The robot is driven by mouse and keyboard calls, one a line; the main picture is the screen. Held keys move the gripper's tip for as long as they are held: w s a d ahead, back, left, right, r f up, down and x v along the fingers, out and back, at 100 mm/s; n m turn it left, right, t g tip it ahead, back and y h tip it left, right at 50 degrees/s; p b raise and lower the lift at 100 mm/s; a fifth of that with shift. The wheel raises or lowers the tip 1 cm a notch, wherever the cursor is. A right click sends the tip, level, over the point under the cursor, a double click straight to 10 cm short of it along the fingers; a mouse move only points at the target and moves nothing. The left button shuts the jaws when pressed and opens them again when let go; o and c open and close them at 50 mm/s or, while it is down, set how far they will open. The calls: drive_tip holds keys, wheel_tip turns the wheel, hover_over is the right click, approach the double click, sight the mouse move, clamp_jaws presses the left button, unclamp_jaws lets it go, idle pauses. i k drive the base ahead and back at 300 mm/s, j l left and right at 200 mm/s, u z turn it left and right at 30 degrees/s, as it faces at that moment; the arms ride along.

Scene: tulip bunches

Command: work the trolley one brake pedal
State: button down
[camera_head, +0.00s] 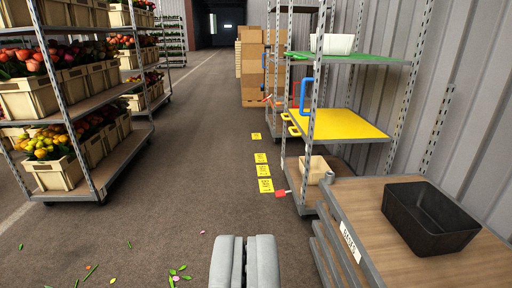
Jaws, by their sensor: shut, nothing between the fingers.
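My gripper (246,242) is at the bottom middle of the view, its two grey fingers together with nothing between them. A small red tab (281,193), which looks like a brake pedal, sticks out at the lower left corner of the near right trolley (309,170). It is ahead of my gripper and a little to its right, well apart from it. I cannot read which trolley is number one, nor tell whether the pedal is up or down.
A wooden bench (375,215) with a black bin (430,215) stands close on the right. Yellow floor labels (265,186) lie beside the trolley. A flower trolley (120,160) stands on the left. Petals and leaves (178,275) litter the floor. The middle aisle is clear.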

sight(279, 193)
drive_tip(key=i+l, duration=0.1)
drive_tip(key=i, duration=3.35)
drive_tip(key=j+u, duration=0.05)
drive_tip(key=j, duration=0.05)
